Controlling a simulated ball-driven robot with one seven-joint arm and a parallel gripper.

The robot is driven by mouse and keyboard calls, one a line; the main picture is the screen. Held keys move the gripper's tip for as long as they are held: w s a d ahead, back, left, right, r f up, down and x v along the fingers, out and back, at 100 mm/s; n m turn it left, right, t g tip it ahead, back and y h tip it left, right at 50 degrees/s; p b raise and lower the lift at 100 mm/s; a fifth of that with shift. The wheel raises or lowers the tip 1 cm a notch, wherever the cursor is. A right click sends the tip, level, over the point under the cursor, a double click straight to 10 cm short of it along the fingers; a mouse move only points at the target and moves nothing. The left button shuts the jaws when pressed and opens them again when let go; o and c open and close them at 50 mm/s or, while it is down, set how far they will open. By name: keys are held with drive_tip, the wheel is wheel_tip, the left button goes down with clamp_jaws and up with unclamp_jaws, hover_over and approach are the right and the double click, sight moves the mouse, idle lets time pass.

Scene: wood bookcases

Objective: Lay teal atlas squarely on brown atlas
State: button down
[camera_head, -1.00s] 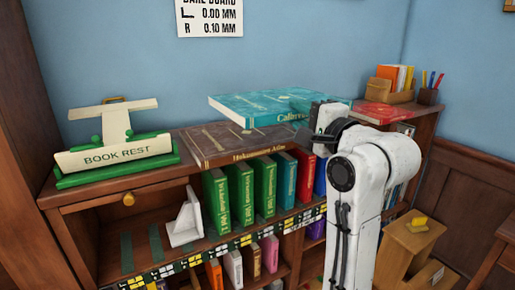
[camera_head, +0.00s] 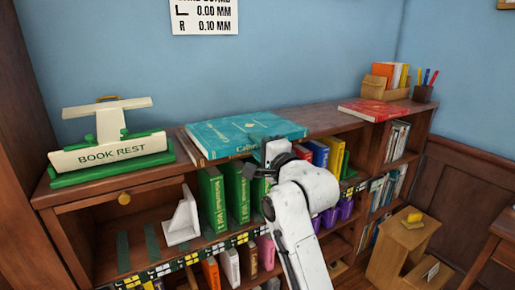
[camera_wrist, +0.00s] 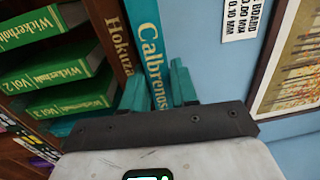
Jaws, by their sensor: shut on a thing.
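The teal atlas (camera_head: 240,133) lies flat over the brown atlas in the head view, its spine towards the front. My gripper (camera_head: 265,153) is shut on its front, spine side. In the wrist view my gripper (camera_wrist: 158,90) has a finger on each side of the teal atlas (camera_wrist: 148,45). The brown atlas (camera_head: 190,147) shows only as a strip along the left edge; the rest is hidden. Its spine (camera_wrist: 112,35) runs close beside the teal spine in the wrist view. I cannot tell whether the two covers touch.
A green and white book rest (camera_head: 110,148) stands left on the bookcase top. A red book (camera_head: 373,110) lies to the right, with bare wood (camera_head: 310,118) between. Green volumes (camera_head: 212,198) and a white bookend (camera_head: 183,218) stand on the shelf below.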

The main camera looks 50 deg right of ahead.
drive_tip(key=shift+f, duration=0.3)
drive_tip(key=shift+f, duration=0.1)
drive_tip(key=c, duration=0.9)
unclamp_jaws()
drive_tip(key=shift+f, duration=0.15)
drive_tip(key=shift+o, duration=0.2)
drive_tip(key=b+v, duration=0.1)
drive_tip(key=v, duration=1.1)
